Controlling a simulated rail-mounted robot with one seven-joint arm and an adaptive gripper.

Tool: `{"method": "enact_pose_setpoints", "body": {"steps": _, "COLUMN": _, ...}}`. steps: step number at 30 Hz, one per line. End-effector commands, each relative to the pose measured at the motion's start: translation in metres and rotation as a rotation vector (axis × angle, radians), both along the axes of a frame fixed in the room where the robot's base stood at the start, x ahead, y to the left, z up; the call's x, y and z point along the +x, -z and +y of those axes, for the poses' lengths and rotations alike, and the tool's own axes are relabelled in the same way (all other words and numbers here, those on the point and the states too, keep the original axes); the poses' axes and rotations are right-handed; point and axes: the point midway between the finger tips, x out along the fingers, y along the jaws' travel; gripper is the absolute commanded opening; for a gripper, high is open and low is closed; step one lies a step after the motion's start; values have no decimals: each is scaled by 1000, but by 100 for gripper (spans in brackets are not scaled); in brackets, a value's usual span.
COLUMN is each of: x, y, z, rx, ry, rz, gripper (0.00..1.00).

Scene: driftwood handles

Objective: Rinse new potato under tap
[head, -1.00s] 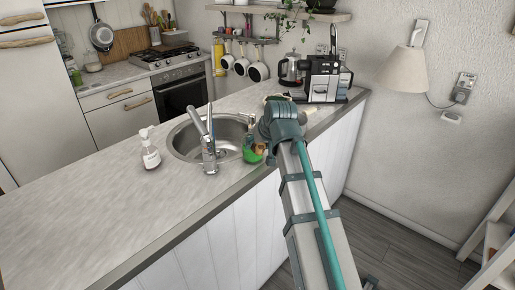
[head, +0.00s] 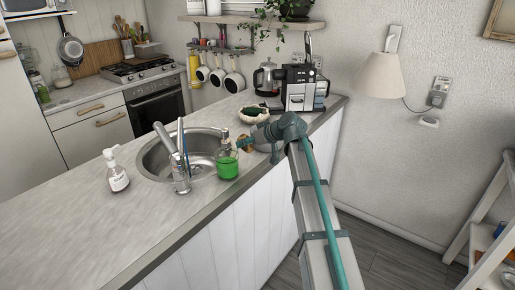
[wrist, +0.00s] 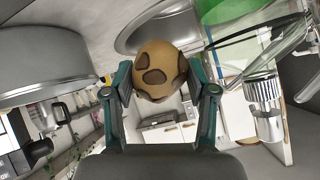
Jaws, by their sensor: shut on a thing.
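A brown potato with dark patches (wrist: 148,68) is held between the two fingers of my gripper (wrist: 153,88). In the head view, my gripper (head: 250,144) is above the counter at the sink's right end, just right of the green bottle, and only a little of the potato shows. The round metal sink (head: 152,162) is set into the counter. The tap (head: 181,178) stands at its near edge, left of the green bottle and apart from the potato. I cannot tell whether water runs.
The bottle of green liquid (head: 228,163) stands between the tap and my gripper. A white pump bottle (head: 117,172) is left of the sink. A grey round vessel (head: 266,139) is beside my gripper, with a pale bowl (head: 254,115) and coffee machine (head: 301,88) behind. The left counter is clear.

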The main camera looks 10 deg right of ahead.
Motion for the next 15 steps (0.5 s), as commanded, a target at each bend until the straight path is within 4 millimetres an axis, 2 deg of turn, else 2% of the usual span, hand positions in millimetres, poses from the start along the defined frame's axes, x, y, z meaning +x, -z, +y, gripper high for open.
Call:
{"method": "enact_pose_setpoints", "body": {"steps": 1, "x": 18, "y": 2, "z": 8, "rx": 24, "ry": -54, "rz": -7, "gripper": 18}}
{"method": "enact_pose_setpoints", "body": {"steps": 9, "x": 70, "y": 8, "z": 55, "rx": 165, "ry": -369, "rz": -52, "gripper": 18}}
{"method": "enact_pose_setpoints", "body": {"steps": 15, "x": 89, "y": 8, "z": 70, "rx": 235, "ry": -493, "rz": -62, "gripper": 18}}
